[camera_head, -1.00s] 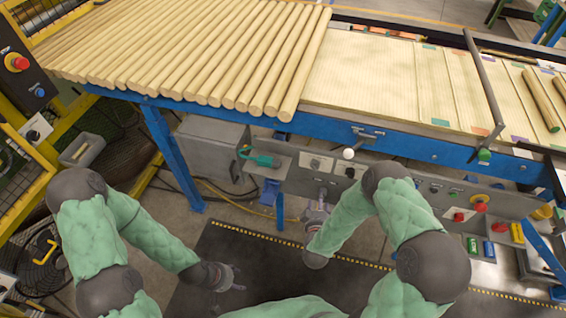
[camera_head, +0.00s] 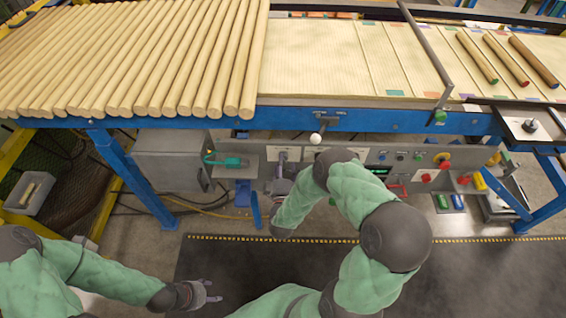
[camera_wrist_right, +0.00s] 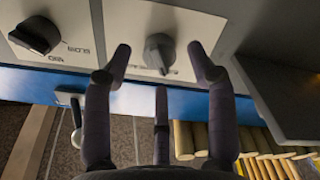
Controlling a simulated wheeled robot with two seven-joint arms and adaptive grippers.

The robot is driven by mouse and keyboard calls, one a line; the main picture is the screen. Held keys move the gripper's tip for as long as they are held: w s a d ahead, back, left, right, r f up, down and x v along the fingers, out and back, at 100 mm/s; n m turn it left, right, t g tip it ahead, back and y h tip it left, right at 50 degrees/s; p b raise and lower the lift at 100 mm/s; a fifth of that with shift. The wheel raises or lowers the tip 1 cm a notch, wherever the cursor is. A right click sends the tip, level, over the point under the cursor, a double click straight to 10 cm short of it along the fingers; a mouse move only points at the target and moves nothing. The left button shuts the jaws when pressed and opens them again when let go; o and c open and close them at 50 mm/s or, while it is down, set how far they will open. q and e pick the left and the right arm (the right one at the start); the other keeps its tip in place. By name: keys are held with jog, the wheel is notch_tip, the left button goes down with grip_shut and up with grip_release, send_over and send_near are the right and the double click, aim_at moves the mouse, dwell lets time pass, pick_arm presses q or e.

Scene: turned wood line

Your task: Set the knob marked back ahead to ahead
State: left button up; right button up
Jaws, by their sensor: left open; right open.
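In the right wrist view a dark grey knob (camera_wrist_right: 160,52) on a white plate sits between the fingers of my right gripper (camera_wrist_right: 163,55). The fingers are open on both sides of it and do not appear to grip it. Its lettering is partly hidden and too small to read. A second, black knob (camera_wrist_right: 38,35) with its own lettering is on a plate to the left. My left gripper (camera_head: 208,292) is open and empty, low over the dark mat.
The grey control panel (camera_head: 408,157) runs under the blue conveyor frame (camera_head: 370,121), with red buttons (camera_head: 426,178) to the right. A white ball-topped lever (camera_head: 315,138) stands close to my right arm. A grey box (camera_head: 168,156) is left of the panel.

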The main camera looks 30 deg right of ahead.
aim_at(284, 158)
jog(key=shift+x, duration=1.3)
jog(key=shift+c, duration=0.3)
jog(key=c, duration=1.1)
jog(key=m+b, duration=0.2)
jog(key=m, duration=0.3)
jog(key=shift+m, duration=0.4)
jog(key=m+b, duration=0.1)
jog(key=m, duration=0.4)
jog(key=shift+m+b, duration=0.35)
jog(key=shift+m, duration=0.35)
